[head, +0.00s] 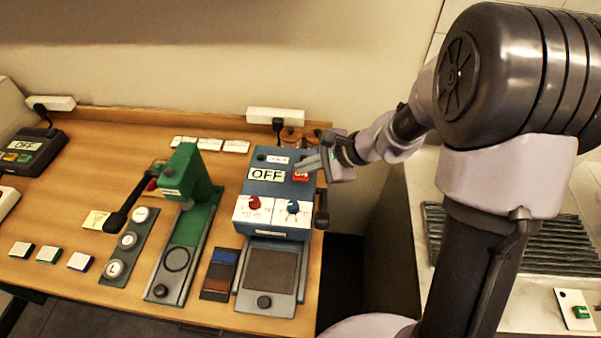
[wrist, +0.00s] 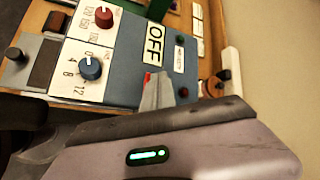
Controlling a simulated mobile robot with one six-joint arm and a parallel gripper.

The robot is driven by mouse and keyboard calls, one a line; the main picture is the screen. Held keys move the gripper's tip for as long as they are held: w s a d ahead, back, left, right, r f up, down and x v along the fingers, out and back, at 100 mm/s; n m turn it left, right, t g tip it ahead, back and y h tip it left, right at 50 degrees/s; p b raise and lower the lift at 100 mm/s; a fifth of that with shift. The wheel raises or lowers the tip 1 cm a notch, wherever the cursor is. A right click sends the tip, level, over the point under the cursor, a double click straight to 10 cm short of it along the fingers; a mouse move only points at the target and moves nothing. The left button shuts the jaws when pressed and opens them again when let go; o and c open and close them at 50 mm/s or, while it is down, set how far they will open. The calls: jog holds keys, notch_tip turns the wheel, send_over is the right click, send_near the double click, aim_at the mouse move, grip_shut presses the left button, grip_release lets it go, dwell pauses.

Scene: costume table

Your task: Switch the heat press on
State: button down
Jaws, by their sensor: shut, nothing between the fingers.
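The heat press (head: 272,200) is a blue-grey box at the right part of the wooden table. Its top carries an OFF plate (head: 266,175), a red switch (head: 301,175) to the right of it, and a red and a blue knob on a white panel. My gripper (head: 308,163) is shut and empty, its fingertips just above or beside the red switch; I cannot tell if they touch. In the wrist view the fingertips (wrist: 157,90) cover most of the switch, and the OFF plate (wrist: 154,45) is beside them.
A green press (head: 186,215) with a black lever stands to the left. A dark box (head: 30,150) with another OFF plate is at the far left. A white power strip (head: 275,120) is behind the heat press. A dark handle (head: 321,210) sticks out at its right side.

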aim_at(305, 175)
jog(key=shift+f, duration=0.2)
jog(key=shift+r, duration=0.15)
jog(key=shift+r+p, duration=0.45)
jog(key=shift+r, duration=0.4)
notch_tip(305, 175, up, 6)
jog(key=p, duration=0.4)
